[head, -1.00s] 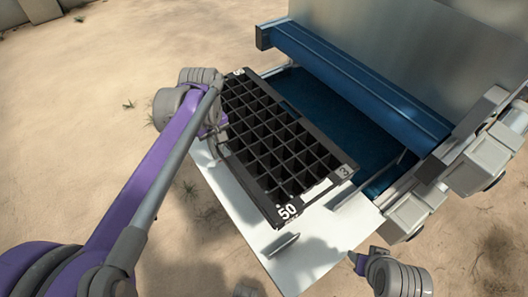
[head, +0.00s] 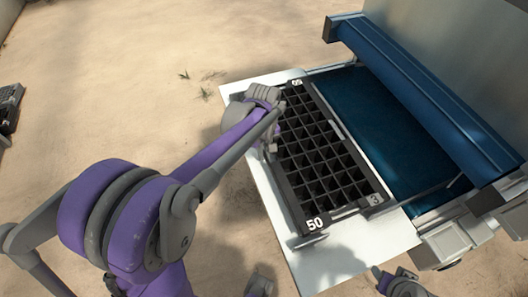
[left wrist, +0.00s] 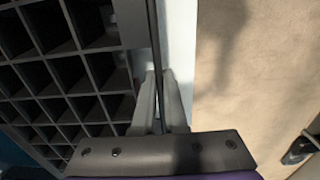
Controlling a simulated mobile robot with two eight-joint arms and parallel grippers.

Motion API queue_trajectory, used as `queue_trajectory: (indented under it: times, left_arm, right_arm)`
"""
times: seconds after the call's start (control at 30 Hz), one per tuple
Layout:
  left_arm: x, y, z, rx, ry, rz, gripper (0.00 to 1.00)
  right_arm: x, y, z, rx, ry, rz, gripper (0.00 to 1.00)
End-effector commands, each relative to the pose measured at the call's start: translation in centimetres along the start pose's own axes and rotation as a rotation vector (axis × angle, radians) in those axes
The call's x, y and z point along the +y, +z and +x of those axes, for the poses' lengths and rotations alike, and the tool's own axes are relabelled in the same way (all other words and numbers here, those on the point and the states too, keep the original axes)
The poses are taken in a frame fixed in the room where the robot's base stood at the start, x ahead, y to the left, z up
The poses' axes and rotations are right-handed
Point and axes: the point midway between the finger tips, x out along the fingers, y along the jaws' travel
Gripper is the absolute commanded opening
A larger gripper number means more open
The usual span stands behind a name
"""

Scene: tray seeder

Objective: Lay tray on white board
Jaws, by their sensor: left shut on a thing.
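The black seed tray (head: 345,212), with many square cells and a white 50 on its near corner, lies flat over the white board (head: 365,260). I cannot tell whether its whole underside touches the board. My left gripper (head: 271,147) is at the tray's left long side. In the left wrist view my left fingers (left wrist: 163,100) are shut on the tray's rim (left wrist: 152,45), with cells to the left and the white board (left wrist: 182,45) beneath. My right gripper (head: 379,273) is partly visible at the bottom edge, apart from the tray; its opening is unclear.
A small upright bracket (head: 311,240) stands on the board close to the tray's near end. The machine's blue bed (head: 385,125) and blue beam (head: 430,95) lie right of the tray. Sandy ground (head: 130,100) is open on the left.

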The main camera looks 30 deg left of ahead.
Motion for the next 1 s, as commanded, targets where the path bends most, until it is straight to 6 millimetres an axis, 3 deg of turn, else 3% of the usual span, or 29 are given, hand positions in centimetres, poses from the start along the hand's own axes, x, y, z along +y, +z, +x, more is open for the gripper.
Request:
queue_trajectory:
  times: [0.07, 0.1, 0.23, 0.53, 0.67, 1.0]
  left_arm:
    - [0.0, 0.0, 0.2, 0.000, 0.000, 0.000, 0.00]
    - [0.0, 0.0, 0.2, 0.000, 0.000, 0.000, 0.15]
    - [0.0, 0.0, 0.2, 0.000, 0.000, 0.000, 0.38]
    - [0.0, 0.0, 0.1, 0.000, 0.000, 0.000, 0.40]
    - [0.0, 0.0, -0.9, 0.000, 0.000, 0.000, 0.40]
    - [0.0, 0.0, -7.9, 0.000, 0.000, 0.000, 0.40]
  right_arm:
    - [0.0, 0.1, 0.2, -0.001, 0.000, 0.000, 0.50]
    - [0.0, 0.1, 0.1, -0.001, 0.000, 0.000, 0.50]
    - [0.0, 0.1, 0.1, 0.000, 0.000, 0.000, 0.50]
    - [0.0, 0.0, 0.1, 0.000, 0.000, 0.000, 0.50]
    - [0.0, -0.1, -0.1, 0.001, 0.000, 0.000, 0.50]
    - [0.0, -0.6, -0.9, 0.004, 0.000, 0.000, 0.50]
